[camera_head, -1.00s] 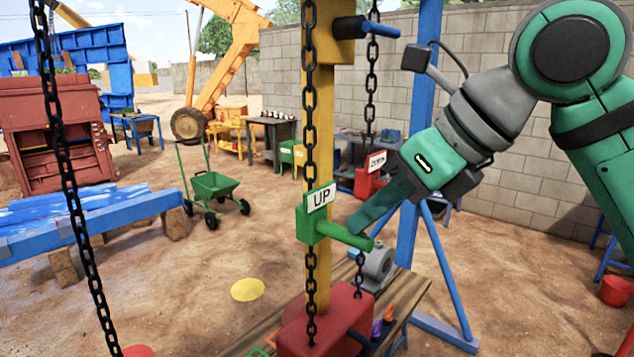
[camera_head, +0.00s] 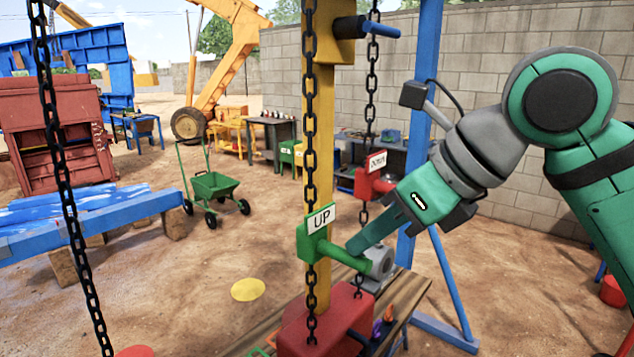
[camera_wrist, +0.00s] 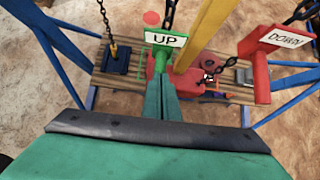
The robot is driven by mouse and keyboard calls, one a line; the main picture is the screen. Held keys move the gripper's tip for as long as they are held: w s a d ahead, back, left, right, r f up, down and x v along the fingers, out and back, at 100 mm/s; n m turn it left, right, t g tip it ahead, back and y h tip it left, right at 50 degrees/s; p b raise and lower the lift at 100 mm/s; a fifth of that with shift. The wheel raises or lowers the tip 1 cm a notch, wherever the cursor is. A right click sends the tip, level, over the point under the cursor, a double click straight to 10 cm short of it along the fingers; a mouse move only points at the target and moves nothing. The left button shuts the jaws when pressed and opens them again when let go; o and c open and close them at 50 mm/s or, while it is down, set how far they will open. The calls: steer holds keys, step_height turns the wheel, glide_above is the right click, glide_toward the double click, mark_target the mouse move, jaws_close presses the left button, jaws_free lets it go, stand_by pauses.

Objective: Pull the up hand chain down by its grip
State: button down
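The green UP grip (camera_head: 318,247) hangs on a black chain (camera_head: 310,120) beside a yellow post. It carries a white UP label and a bar pointing right. My gripper (camera_head: 354,246) comes in from the right, with its fingertips at the end of that bar. In the wrist view the UP grip (camera_wrist: 165,55) lies straight ahead, and my fingers (camera_wrist: 162,82) are close together around its bar; the fingers partly hide the bar. The red DOWN grip (camera_head: 368,184) hangs on another chain to the right, apart from my gripper.
A red block (camera_head: 318,325) stands on a wooden bench (camera_head: 405,308) below the UP grip. The yellow post (camera_head: 325,150) is right behind the chain, and a blue post (camera_head: 422,130) stands near my arm. Another chain (camera_head: 62,180) hangs at the left.

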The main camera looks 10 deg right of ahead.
steer(key=shift+f, duration=0.75)
steer(key=s+d, duration=0.3)
steer(key=s, duration=0.1)
steer(key=shift+r, duration=0.3)
steer(key=v, duration=0.6)
steer(key=shift+r, duration=0.2)
stand_by(4.2)
